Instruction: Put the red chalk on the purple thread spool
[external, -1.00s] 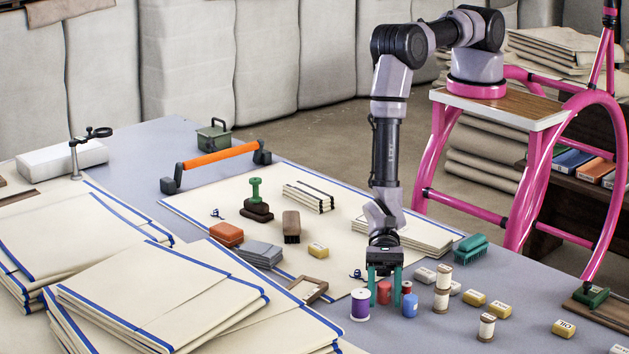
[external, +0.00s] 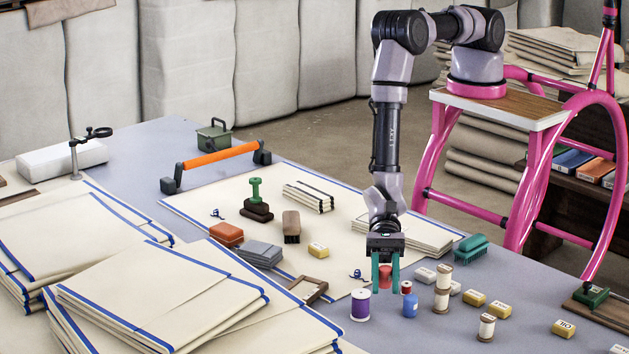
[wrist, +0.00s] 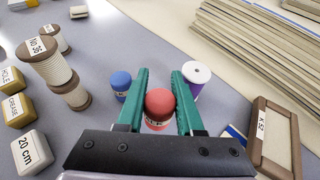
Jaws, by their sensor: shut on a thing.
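My gripper (external: 386,275) with green fingers is shut on the red chalk (external: 385,277), a short red cylinder. In the external view the chalk is held between the fingers, raised above the table. The chalk also shows between the fingers in the wrist view (wrist: 159,103). The purple thread spool (external: 360,306) stands upright on the table, just left of and in front of my gripper. In the wrist view the spool (wrist: 196,75) shows its white top beside the right finger, partly hidden by it.
Stacked cream spools (external: 442,290) and yellow blocks (external: 498,310) stand farther right. A small wooden frame (external: 308,289) lies left of the purple spool.

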